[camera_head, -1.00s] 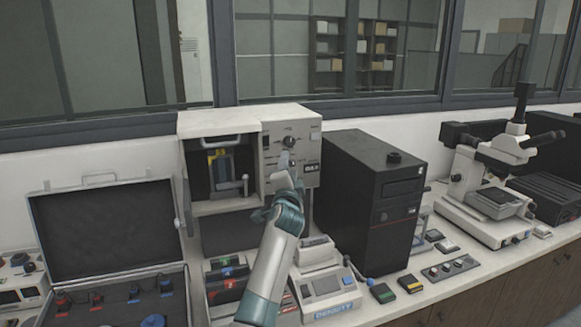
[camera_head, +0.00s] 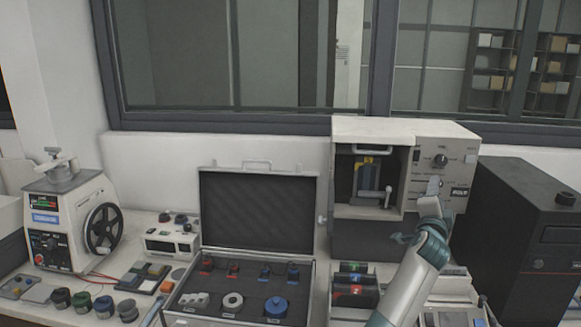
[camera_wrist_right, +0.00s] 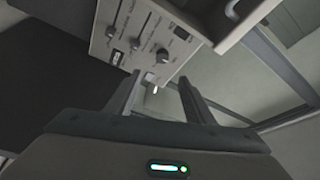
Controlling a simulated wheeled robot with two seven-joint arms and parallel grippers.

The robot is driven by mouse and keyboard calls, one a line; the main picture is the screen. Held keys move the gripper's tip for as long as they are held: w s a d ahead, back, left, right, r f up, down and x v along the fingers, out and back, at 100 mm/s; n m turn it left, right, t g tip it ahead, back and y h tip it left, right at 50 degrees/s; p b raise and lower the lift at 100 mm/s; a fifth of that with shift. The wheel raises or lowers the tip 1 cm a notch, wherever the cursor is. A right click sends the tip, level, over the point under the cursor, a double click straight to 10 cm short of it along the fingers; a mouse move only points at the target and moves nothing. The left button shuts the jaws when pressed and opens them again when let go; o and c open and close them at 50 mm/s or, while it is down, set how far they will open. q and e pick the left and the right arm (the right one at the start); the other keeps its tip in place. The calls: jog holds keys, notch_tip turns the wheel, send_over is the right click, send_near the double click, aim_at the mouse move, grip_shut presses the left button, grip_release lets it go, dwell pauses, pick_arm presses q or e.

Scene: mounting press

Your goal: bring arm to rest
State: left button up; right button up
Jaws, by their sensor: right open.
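My right arm reaches up from the lower right in the head view, with its right gripper (camera_head: 433,187) in front of the control panel of the white mounting press (camera_head: 378,128). In the right wrist view the two fingers of this gripper (camera_wrist_right: 160,90) stand apart with nothing between them. The press panel with its knob and sliders (camera_wrist_right: 148,42) lies just beyond the fingertips. I cannot tell whether a fingertip touches the panel. The press chamber (camera_head: 366,178) is open at the front and shows a yellow part inside. My left gripper is not in view.
An open case (camera_head: 258,212) with several red and blue parts lies left of the press. A black tower (camera_head: 505,215) stands close on the right. A machine with a black wheel (camera_head: 72,220) and small jars stand at the left. The window wall is behind.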

jog(key=s+a+f+n+g+y, duration=0.2)
jog(key=s+a+f+n, duration=0.25)
jog(key=s+f, duration=0.4)
jog(key=s+a+f+n+g+y, duration=0.1)
jog(key=s+a+f+n+y, duration=0.3)
jog(key=f, duration=0.7)
jog(key=s+a+f+n+g+y, duration=0.1)
jog(key=s+a+f+n+g, duration=0.15)
jog(key=s+f+n, duration=0.45)
jog(key=s+a+f+n+g+y, duration=0.15)
jog(key=s+a+f, duration=0.3)
jog(key=s, duration=0.75)
jog(key=s+a+f+n+g+y, duration=0.1)
jog(key=s+a+f+n+g, duration=0.4)
jog(key=s, duration=0.6)
jog(key=s+a+f+g+y, duration=0.1)
jog(key=s+a+f, duration=0.4)
jog(key=s, duration=0.7)
notch_tip(320, 180, down, 35)
jog(key=s+d+g+b, duration=0.1)
jog(key=s+b, duration=0.1)
jog(key=b, duration=0.2)
jog(key=s+d+f+g+b, duration=0.1)
jog(key=s+d+f+b, duration=0.1)
jog(key=s+f, duration=1.5)
jog(key=shift+s+d+f+n+b, duration=0.2)
jog(key=shift+d+f+n+b, duration=0.3)
jog(key=shift+f, duration=0.4)
